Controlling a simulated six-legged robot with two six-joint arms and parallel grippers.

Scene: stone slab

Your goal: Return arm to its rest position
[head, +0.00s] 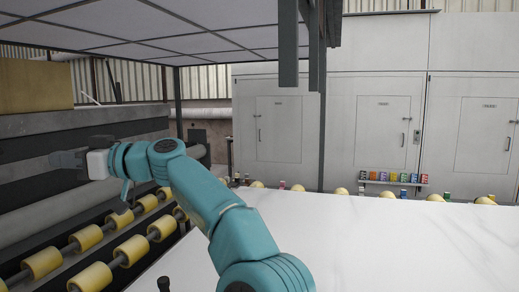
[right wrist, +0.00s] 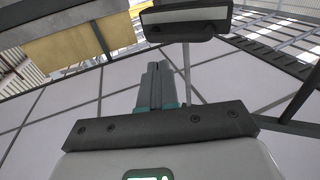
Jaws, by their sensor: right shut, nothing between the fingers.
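My right arm, teal, comes in from the bottom middle of the head view and bends over to the left. My right gripper (head: 62,160) is at the far left of that view, held in the air in front of a dark grey machine side, above the rollers. In the right wrist view, the right gripper (right wrist: 155,72) shows its fingers together with nothing between them. My left gripper is not in view.
A white marble-like slab (head: 400,240) fills the lower right. Yellow rollers (head: 88,238) run along the left. Dark vertical bars (head: 288,45) hang at the top middle. Pale cabinets (head: 380,130) stand behind, with a rack of small coloured items (head: 395,178) in front.

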